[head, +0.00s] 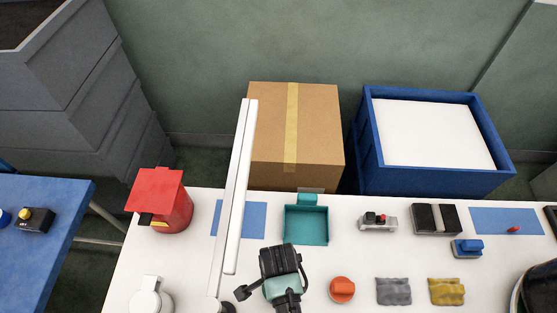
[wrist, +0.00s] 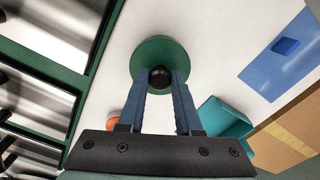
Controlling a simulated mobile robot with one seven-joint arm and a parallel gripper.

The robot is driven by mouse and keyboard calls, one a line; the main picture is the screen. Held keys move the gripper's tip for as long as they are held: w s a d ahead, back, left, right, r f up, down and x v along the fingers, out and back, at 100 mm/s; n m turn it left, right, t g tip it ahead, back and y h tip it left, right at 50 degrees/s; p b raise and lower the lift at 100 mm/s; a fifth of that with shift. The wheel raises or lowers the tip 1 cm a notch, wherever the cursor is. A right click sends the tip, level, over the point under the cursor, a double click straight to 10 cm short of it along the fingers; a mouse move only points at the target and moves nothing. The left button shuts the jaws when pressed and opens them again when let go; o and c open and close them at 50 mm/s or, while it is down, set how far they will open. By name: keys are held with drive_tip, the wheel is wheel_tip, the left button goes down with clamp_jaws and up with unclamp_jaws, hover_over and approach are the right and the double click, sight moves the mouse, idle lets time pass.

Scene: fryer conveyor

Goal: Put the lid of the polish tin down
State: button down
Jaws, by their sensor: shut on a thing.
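In the wrist view my gripper (wrist: 160,82) is shut on the black knob (wrist: 160,75) of a round green lid (wrist: 158,48), its two blue fingers either side of the knob. White table surface shows around the lid. I cannot tell whether the lid touches the table or hangs above it. In the head view my arm hides the fingers and the lid. I cannot make out the polish tin itself.
A teal tray (head: 306,226), an orange knob (head: 342,290), grey (head: 394,291) and yellow (head: 446,291) pouches and a red container (head: 168,205) stand on the white table. Blue mats lie left (head: 257,221) and right (head: 488,222).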

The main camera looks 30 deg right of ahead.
drive_tip(key=c, duration=0.6)
unclamp_jaws()
drive_tip(key=shift+f, duration=0.1)
drive_tip(key=shift+f+b, duration=0.15)
drive_tip(key=shift+b, duration=0.4)
wheel_tip(320, 180, up, 13)
drive_tip(key=shift+s+d+b, duration=0.2)
drive_tip(key=shift+s+b, duration=0.1)
drive_tip(key=shift+s, duration=0.1)
